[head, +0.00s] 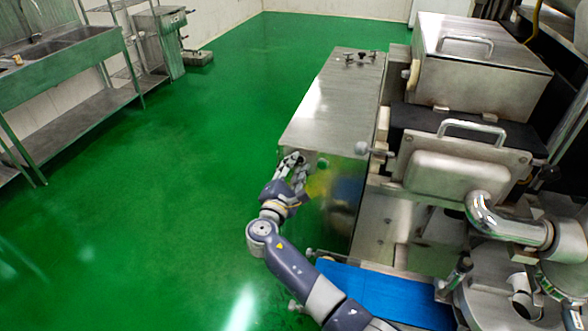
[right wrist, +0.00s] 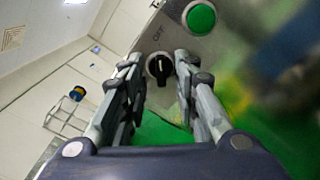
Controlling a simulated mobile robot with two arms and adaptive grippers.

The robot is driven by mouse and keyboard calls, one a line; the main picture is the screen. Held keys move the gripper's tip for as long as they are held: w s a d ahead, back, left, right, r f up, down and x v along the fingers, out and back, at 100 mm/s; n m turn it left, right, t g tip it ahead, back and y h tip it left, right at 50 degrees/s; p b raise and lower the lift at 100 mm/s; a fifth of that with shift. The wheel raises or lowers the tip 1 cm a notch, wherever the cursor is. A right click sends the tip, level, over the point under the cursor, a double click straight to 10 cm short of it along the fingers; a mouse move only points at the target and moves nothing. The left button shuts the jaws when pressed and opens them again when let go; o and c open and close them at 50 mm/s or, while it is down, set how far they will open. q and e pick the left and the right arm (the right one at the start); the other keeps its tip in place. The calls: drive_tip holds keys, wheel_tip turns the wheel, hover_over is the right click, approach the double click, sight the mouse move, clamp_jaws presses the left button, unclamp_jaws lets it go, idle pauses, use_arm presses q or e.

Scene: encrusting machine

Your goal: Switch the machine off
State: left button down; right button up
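The steel encrusting machine (head: 335,100) stands right of centre in the head view. My right gripper (head: 293,160) is at the near left corner of its flat-topped cabinet. In the right wrist view, a black rotary knob (right wrist: 158,67) with a pale pointer mark sits on the steel panel (right wrist: 160,35). My right gripper (right wrist: 158,62) is open, with one finger on each side of the knob's outline; contact cannot be told. A green round button (right wrist: 200,17) is up and right of the knob. The knob is hidden in the head view. My left gripper is not in view.
A blue conveyor belt (head: 385,295) lies in front of the machine, right of my right arm. Steel sinks (head: 70,45) and a steel cabinet (head: 160,40) stand along the left wall. The green floor (head: 170,180) between is clear.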

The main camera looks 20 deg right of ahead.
drive_tip(key=shift+a+f, duration=0.1)
drive_tip(key=shift+s+a, duration=0.2)
drive_tip(key=shift+s, duration=0.1)
drive_tip(key=v, duration=1.1)
